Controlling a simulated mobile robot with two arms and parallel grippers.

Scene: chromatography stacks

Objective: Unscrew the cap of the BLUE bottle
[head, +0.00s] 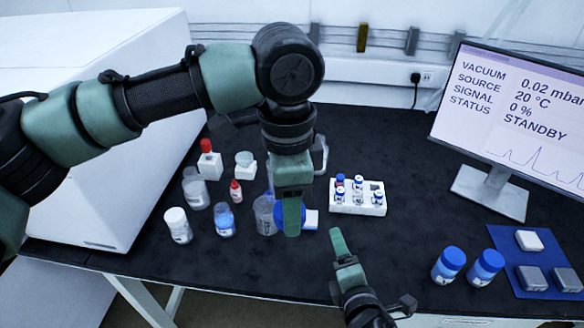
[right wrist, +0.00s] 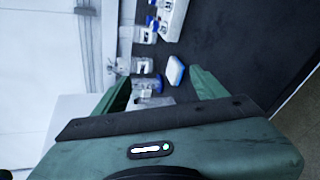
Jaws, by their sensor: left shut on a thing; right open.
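My left gripper (head: 291,212) points down over the middle of the bench in the head view. It is shut on what seems to be the blue bottle, mostly hidden behind its fingers. My right gripper (head: 373,272) is open and empty, nearer the front edge and to the right, apart from the left one. The right wrist view shows a blue-topped clear bottle (right wrist: 147,86) beyond its fingers.
A white rack (head: 346,207) with several capped vials stands behind. Several bottles, including a white-capped one (head: 178,226) and a blue-capped one (head: 224,220), stand left. Two blue-capped bottles (head: 448,265) and a blue mat (head: 505,240) lie right, below the monitor (head: 520,110).

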